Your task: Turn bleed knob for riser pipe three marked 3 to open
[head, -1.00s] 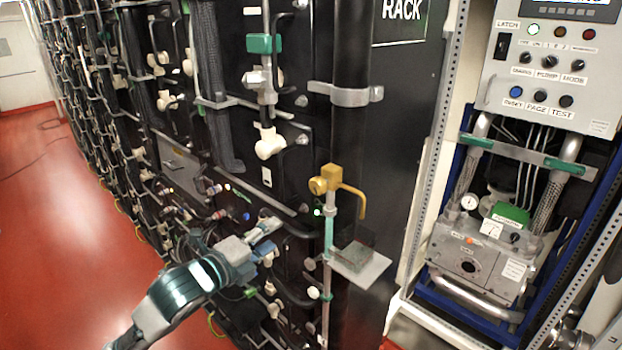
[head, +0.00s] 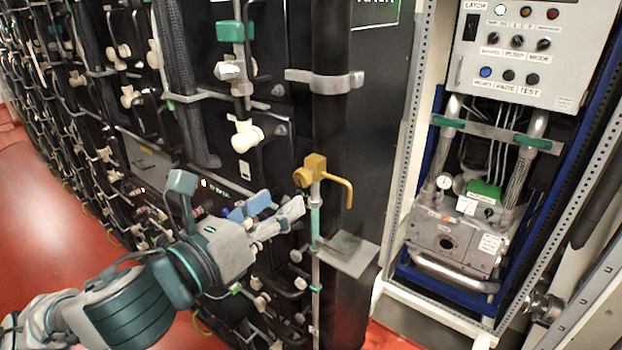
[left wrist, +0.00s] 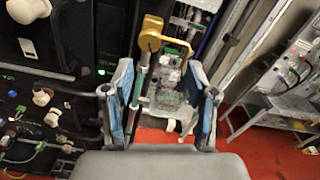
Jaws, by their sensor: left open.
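A yellow tap-like fitting (head: 312,168) with a block body and bent spout sits on a thin vertical pipe (head: 315,225) with a green section, at the front corner of the black rack. No mark 3 is readable, so I cannot tell which part is the bleed knob. My left gripper (head: 278,212) is open and empty, just left of this pipe and below the yellow fitting. In the left wrist view, the yellow fitting (left wrist: 150,34) appears beyond and above the open fingers (left wrist: 160,75). My right gripper is not in view.
A clear-looking shelf (head: 345,255) juts out below the fitting. White handles, such as this one (head: 245,136), and pipes crowd the rack face. A grey control panel (head: 520,50) and a pump unit (head: 455,240) stand at right. Red floor (head: 45,210) is open at left.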

